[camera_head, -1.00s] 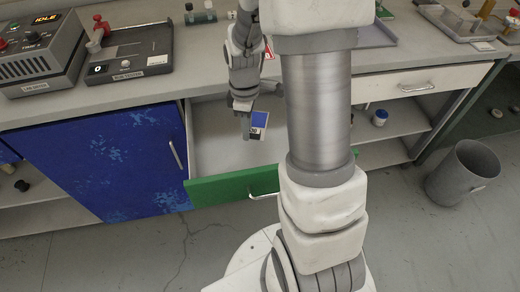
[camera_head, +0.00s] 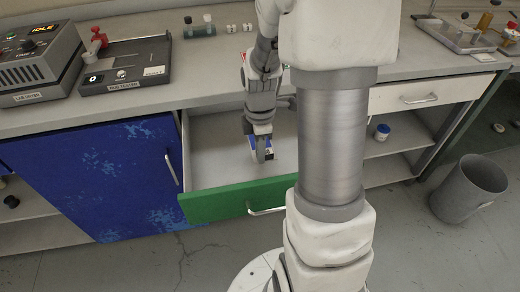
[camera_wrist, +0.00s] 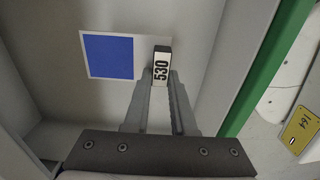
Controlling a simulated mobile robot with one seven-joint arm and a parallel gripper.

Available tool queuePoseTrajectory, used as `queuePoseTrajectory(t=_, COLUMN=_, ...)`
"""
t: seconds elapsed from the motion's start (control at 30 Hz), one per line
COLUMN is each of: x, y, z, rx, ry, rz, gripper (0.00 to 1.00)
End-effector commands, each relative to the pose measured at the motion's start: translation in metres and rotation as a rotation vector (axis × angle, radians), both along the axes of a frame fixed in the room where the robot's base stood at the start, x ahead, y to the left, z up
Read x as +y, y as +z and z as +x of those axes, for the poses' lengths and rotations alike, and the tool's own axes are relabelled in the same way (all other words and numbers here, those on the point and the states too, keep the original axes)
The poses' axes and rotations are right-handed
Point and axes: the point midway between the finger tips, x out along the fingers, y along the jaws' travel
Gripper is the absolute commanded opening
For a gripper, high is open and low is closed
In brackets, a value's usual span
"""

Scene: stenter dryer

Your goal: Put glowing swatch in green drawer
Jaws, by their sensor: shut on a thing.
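The swatch (camera_wrist: 108,56) is a white card with a blue square and a black-and-white tag marked 530. My gripper (camera_wrist: 159,84) is shut on it at the tag end, and the blue part sticks out to the left in the wrist view. No glow is visible. The green drawer (camera_head: 222,203) is pulled open, and its green front also shows in the wrist view (camera_wrist: 268,67). In the head view my gripper (camera_head: 261,151) points down inside the drawer's outline, partly hiding the swatch (camera_head: 268,153). I cannot tell if the swatch touches the drawer floor.
A blue cabinet door (camera_head: 95,180) is left of the drawer. The counter above holds a grey device (camera_head: 35,60), a black tester (camera_head: 125,65) and small bottles (camera_head: 200,27). A grey bin (camera_head: 470,188) stands on the floor at right. The visible drawer floor is otherwise empty.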

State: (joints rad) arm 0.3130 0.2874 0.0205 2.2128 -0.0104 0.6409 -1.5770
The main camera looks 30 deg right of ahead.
Motion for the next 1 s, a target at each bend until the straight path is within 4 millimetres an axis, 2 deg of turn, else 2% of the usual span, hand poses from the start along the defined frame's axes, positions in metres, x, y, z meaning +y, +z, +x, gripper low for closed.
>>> queuePoseTrajectory(t=0.6, x=0.0, y=-0.058, z=0.0, rx=0.0, ry=-0.001, rz=0.0, gripper=0.0)
queuePoseTrajectory(t=1.0, x=0.0, y=-0.065, z=0.0, rx=0.0, ry=0.0, rz=0.0, gripper=0.0)
